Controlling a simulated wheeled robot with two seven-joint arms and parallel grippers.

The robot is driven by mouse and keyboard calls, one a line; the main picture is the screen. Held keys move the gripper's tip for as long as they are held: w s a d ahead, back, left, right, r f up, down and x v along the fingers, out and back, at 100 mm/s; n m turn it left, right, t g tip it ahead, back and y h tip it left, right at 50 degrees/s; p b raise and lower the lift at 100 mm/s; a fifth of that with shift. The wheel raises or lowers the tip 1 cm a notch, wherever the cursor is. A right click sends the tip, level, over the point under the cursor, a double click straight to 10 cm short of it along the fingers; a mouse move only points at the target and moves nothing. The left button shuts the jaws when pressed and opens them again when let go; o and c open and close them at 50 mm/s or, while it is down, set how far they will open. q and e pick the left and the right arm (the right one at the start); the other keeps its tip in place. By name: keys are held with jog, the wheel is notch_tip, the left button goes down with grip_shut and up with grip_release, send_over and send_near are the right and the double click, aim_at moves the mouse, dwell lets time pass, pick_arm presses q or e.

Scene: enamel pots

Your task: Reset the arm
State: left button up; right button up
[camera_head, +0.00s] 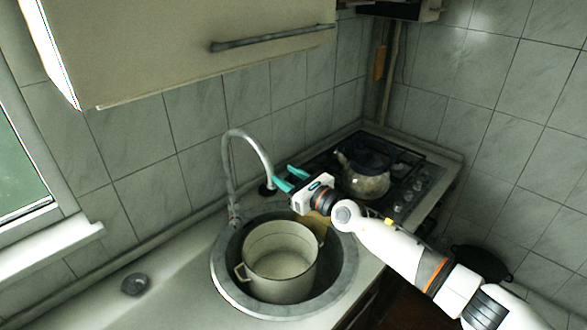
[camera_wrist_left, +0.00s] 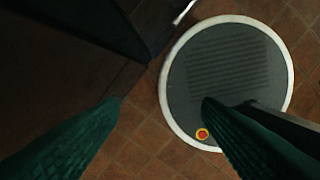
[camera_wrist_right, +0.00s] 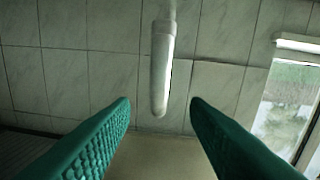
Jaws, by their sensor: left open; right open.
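My right gripper (camera_head: 284,178) is open and empty in the head view, above the back right of the sink and close to the faucet. Its two teal fingers also show apart in the right wrist view (camera_wrist_right: 160,108), with the faucet spout (camera_wrist_right: 161,70) seen between and beyond them. My left gripper (camera_wrist_left: 160,105) shows only in the left wrist view. It is open and empty, pointing down toward the tiled floor and my round base. A cream enamel pot (camera_head: 280,262) stands in the round sink, apart from the right gripper.
The sink rim (camera_head: 226,285) surrounds the pot. A curved faucet (camera_head: 229,165) rises behind it. A kettle (camera_head: 364,178) stands on the stove (camera_head: 412,187) to the right. A cabinet (camera_head: 190,45) hangs above. The left counter (camera_head: 180,290) is mostly clear, with a small dark round object (camera_head: 134,284).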

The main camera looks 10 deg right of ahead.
jog(key=shift+v, duration=0.95)
